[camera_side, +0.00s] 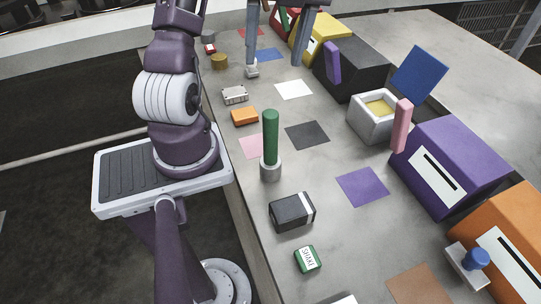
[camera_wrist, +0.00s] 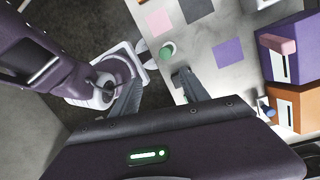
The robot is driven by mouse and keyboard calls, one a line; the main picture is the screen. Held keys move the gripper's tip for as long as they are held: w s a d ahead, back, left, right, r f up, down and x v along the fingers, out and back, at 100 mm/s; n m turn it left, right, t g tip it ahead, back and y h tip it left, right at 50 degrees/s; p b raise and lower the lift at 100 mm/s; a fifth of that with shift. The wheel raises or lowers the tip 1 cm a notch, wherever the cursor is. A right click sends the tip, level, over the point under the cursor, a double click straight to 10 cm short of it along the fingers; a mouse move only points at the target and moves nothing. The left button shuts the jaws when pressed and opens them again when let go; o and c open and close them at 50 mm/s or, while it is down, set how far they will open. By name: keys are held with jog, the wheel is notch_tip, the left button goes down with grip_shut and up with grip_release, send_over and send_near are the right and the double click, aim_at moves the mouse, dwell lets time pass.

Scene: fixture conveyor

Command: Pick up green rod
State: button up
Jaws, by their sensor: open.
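The green rod (camera_side: 270,137) stands upright in a short grey round holder (camera_side: 271,171) on the grey table in the side view. In the wrist view the rod (camera_wrist: 167,48) shows nearly end-on as a green disc with a pale rim, just beyond the fingertips. My gripper (camera_side: 275,70) shows at the top of the side view, its two grey fingers spread and pointing down, apart from the rod. In the wrist view my gripper (camera_wrist: 160,73) is open with nothing between the fingers.
A dark box (camera_side: 291,212) and a small green box (camera_side: 307,259) lie in front of the rod. An orange block (camera_side: 245,117) lies behind it. Purple (camera_side: 447,165) and orange (camera_side: 512,235) bins line the right side. Flat coloured squares lie between.

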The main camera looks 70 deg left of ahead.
aim_at(271, 138)
jog(key=shift+m+t+h, duration=0.4)
jog(key=shift+t+h, duration=0.2)
jog(key=shift+h, duration=0.2)
jog(key=f, duration=0.7)
jog(key=a+f, duration=0.1)
jog(key=f, duration=0.6)
jog(key=a+f, duration=0.1)
jog(key=f, duration=0.6)
jog(key=shift+w+a+f, duration=0.1)
jog(key=shift+a+f, duration=0.15)
jog(key=shift+f, duration=0.1)
grip_shut()
